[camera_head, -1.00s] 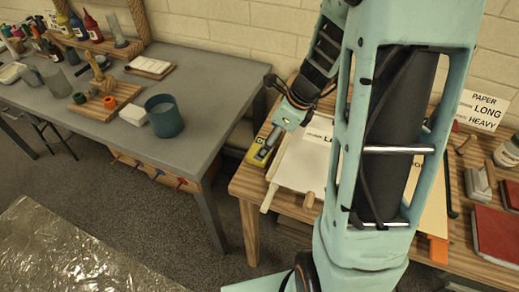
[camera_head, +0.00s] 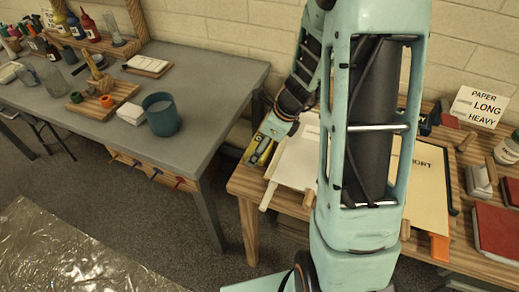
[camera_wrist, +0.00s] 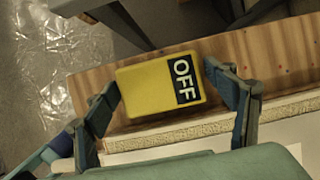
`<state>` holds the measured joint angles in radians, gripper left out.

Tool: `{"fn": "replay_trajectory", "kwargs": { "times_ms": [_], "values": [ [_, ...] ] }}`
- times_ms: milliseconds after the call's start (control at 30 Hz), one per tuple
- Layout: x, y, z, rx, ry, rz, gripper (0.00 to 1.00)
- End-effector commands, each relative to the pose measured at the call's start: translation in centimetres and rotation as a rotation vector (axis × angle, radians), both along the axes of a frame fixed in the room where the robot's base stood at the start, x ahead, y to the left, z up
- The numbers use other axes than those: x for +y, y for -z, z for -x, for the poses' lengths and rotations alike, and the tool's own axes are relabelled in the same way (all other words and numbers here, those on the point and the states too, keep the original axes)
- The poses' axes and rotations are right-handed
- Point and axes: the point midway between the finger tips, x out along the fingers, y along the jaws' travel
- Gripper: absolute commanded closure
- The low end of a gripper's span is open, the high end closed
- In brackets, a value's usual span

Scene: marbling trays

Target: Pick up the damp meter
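The damp meter, a yellow block with a black "OFF" label (camera_wrist: 145,88), lies on the wooden table near its edge in the wrist view. My gripper (camera_wrist: 162,78) has one finger at each short side of it. The fingers are spread about as wide as the block, with very narrow gaps, and I see no clear grip.
White sheets on a pale board (camera_head: 296,168) lie right beside the meter. The wooden table's front edge (camera_head: 245,187) is close. The grey table (camera_head: 205,95) with a blue cup (camera_head: 162,118) stands to the left, across a gap.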

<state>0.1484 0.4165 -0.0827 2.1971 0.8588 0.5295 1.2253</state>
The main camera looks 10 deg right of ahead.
Motion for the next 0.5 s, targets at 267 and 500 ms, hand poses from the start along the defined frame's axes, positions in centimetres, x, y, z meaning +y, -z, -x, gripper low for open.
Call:
{"fn": "replay_trajectory", "kwargs": {
  "times_ms": [267, 500],
  "values": [
    [0.00, -0.02, 0.01, 0.000, 0.000, 0.000, 0.56],
    [0.00, -0.08, 0.00, 0.000, 0.000, 0.000, 0.57]
  ]
}}
